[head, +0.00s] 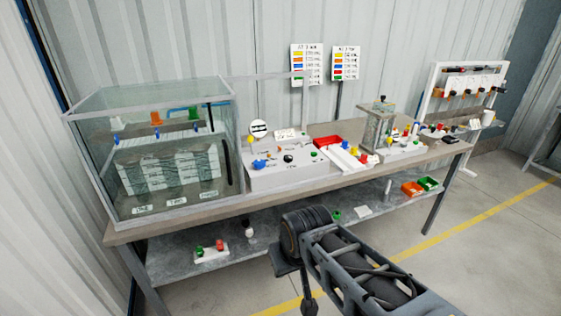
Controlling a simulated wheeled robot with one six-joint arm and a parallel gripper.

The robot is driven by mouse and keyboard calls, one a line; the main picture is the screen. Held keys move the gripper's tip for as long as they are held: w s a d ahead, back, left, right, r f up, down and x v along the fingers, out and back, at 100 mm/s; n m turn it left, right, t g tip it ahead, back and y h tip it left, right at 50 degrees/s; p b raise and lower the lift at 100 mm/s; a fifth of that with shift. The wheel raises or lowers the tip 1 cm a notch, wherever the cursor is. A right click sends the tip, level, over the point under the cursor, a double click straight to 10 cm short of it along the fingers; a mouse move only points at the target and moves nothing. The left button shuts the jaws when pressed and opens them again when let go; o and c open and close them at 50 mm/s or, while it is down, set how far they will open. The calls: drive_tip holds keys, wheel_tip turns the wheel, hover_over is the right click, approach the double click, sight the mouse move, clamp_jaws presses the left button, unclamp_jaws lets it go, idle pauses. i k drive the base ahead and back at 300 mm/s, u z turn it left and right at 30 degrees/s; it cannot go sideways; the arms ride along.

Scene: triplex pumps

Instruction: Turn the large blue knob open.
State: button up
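A blue knob (259,164), the largest blue one I can see, sits at the left of the sloped face of a light grey control box (290,178) on the bench. It is small in the picture, and I cannot tell how far it is turned. My arm (345,255) reaches in from the lower right, and its dark upper joint is in front of the bench, apart from the knob. I cannot make out my gripper's fingers; nothing of mine touches the knob.
A glass tank (160,105) with smaller blue knobs inside stands left of the box. A red tray (327,142), a clear column (378,127) and a white rack (470,90) stand to the right. The bench's lower shelf (290,230) holds small parts. Floor at right is open.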

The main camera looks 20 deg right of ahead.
sight(259, 164)
drive_tip(key=k, duration=0.6)
drive_tip(key=z, duration=0.35)
drive_tip(key=i, duration=1.7)
drive_tip(key=u, duration=0.75)
